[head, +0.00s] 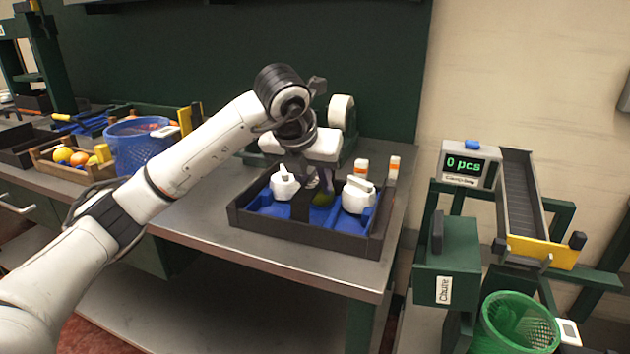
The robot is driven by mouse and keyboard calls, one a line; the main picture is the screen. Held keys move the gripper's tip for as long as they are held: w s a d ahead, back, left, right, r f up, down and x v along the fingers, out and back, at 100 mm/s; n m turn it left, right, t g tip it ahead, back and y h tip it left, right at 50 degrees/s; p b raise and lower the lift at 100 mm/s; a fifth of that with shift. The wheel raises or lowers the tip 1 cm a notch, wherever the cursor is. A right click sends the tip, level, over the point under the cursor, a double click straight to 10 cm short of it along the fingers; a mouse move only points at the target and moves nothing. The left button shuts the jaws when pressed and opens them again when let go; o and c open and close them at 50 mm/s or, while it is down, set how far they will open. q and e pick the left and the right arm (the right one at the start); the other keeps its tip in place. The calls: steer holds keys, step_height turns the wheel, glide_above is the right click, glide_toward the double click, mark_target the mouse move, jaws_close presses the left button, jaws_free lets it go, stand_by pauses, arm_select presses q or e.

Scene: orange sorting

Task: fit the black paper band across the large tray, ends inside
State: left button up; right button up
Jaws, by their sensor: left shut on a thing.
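The large tray (310,238) has dark walls and a blue inside, and stands near the right end of the grey bench. Two white lumpy objects (284,184) sit in it, one left and one right. A dark strip, which looks like the black paper band (300,206), shows between them at the tray's middle. My left gripper (313,178) points down over the tray and is shut on the band; its fingertips are hard to make out. Purple and olive-green patches show beside the strip. Whether the band's ends are inside the walls cannot be told. My right gripper is not in view.
Two small white bottles with orange labels (393,168) stand behind the tray. A blue basket (139,143) and a wooden crate of fruit (72,165) are on the bench at left. A green stand with a chute, a "0 pcs" counter (466,166) and a green basket (518,322) is at right.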

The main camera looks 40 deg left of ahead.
arm_select(q)
steer(key=shift+f, duration=0.2)
steer(key=o, duration=1.5)
